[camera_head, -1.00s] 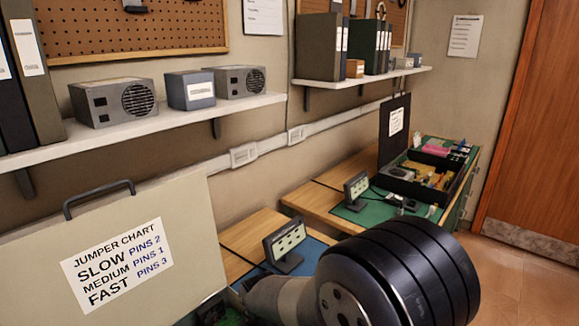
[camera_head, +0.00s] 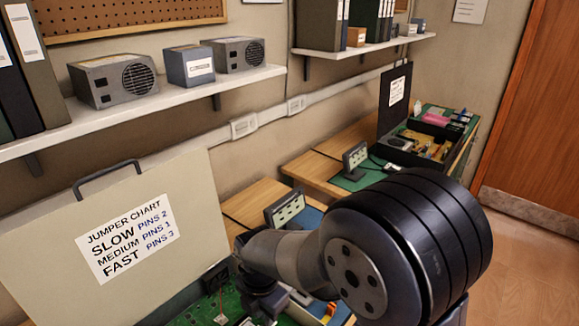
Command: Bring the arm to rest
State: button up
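My arm comes in from the lower right in the head view, with a large dark ringed joint in front. Its grey link runs left and then bends down to a dark end part over the green circuit board (camera_head: 190,309). My gripper (camera_head: 262,302) is at or below this dark end near the bottom edge. Its fingers cannot be made out, so whether it is open, shut or holding anything is hidden. Whether it touches the board cannot be told.
An open case lid (camera_head: 100,245) with a jumper chart (camera_head: 127,238) stands left of the arm. A small display (camera_head: 285,210) is close behind the arm. Another open case (camera_head: 428,142) lies farther back. A wall shelf (camera_head: 150,105) holds grey boxes. Floor shows at right.

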jog(key=f+b, duration=0.1)
jog(key=f, duration=0.1)
jog(key=f+b, duration=0.1)
jog(key=f, duration=0.1)
jog(key=w+f+b, duration=0.1)
jog(key=f+b, duration=0.1)
jog(key=shift+d+f, duration=0.35)
jog(key=shift+d, duration=0.05)
jog(key=shift+s+a+f+b, duration=0.75)
jog(key=shift+s+f+b, duration=0.05)
jog(key=shift+f+b, duration=0.05)
jog(key=shift+s+a+f+b, duration=0.2)
jog(key=shift+s+f+b, duration=0.1)
jog(key=shift+f, duration=0.15)
jog(key=shift+r, duration=0.1)
